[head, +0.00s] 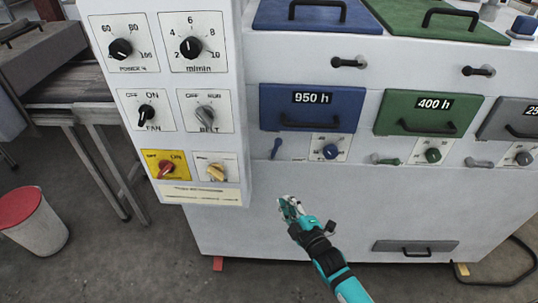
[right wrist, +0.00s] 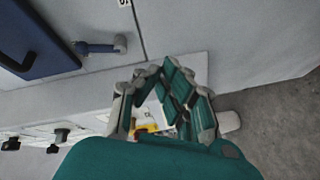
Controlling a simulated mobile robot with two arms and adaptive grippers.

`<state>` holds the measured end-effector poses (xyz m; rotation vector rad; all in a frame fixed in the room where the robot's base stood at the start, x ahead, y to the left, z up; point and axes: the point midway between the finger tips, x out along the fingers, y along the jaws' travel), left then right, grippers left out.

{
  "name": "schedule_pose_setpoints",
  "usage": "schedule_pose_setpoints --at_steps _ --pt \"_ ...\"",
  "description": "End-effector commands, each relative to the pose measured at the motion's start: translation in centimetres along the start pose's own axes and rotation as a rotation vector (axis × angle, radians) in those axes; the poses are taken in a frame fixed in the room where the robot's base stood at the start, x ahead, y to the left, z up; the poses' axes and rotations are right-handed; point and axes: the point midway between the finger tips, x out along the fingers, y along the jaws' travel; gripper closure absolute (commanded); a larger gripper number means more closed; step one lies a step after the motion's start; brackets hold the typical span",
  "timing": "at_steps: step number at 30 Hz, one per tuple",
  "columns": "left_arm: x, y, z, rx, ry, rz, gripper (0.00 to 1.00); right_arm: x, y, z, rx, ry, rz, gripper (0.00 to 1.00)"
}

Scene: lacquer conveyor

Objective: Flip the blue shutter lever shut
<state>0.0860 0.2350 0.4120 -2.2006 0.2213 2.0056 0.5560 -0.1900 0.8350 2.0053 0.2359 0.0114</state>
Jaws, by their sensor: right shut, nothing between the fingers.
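The blue shutter lever (head: 276,148) is on the white machine front, below the left end of the blue 950 h door (head: 311,107) and left of the blue knob (head: 330,152). It stands steep, slightly tilted. In the right wrist view the lever (right wrist: 97,47) lies at the upper left beside the blue door (right wrist: 37,40), with a grey pivot end. My right gripper (head: 288,204) is shut and empty, below the lever and apart from it. Its closed fingers (right wrist: 165,85) fill the middle of the right wrist view. My left gripper is not in view.
A control panel (head: 178,84) with knobs juts out left of the lever. The green lever (head: 385,160) and grey lever (head: 480,163) lie nearly level to the right. A grey handled panel (head: 415,248) sits low. A red-topped bin (head: 33,222) stands at left.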

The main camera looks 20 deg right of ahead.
Motion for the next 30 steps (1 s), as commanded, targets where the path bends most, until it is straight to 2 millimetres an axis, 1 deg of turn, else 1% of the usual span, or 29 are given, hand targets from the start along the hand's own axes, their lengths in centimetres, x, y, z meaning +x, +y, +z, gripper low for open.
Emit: schedule_pose_setpoints --at_steps 1,3,6,8,11,18,21,23,26,30 --pt "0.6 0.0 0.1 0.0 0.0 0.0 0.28 0.4 2.5 -1.3 -0.051 0.035 0.061 1.0" --pt "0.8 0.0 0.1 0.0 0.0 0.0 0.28 0.6 5.3 -2.8 -0.111 0.069 0.127 1.0" --pt "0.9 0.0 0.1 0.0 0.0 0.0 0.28 0.5 7.8 -4.3 -0.169 0.097 0.189 1.0" --pt "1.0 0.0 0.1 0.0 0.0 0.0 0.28 0.4 8.7 -4.7 -0.188 0.105 0.209 1.0" --pt "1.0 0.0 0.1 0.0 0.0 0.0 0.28 0.4 9.2 -5.0 -0.2 0.11 0.222 1.0" --pt "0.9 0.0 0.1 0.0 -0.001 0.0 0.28 0.4 9.2 -5.0 -0.199 0.11 0.221 1.0" --pt "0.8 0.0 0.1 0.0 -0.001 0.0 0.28 0.7 9.3 -5.1 -0.198 0.11 0.221 1.0" --pt "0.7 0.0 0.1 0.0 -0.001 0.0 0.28 1.2 9.4 -5.2 -0.198 0.11 0.221 1.0" --pt "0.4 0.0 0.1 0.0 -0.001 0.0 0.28 2.6 9.8 -5.4 -0.199 0.11 0.221 1.0" --pt "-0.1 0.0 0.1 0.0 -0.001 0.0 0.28 5.2 10.4 -5.8 -0.198 0.111 0.222 1.0"
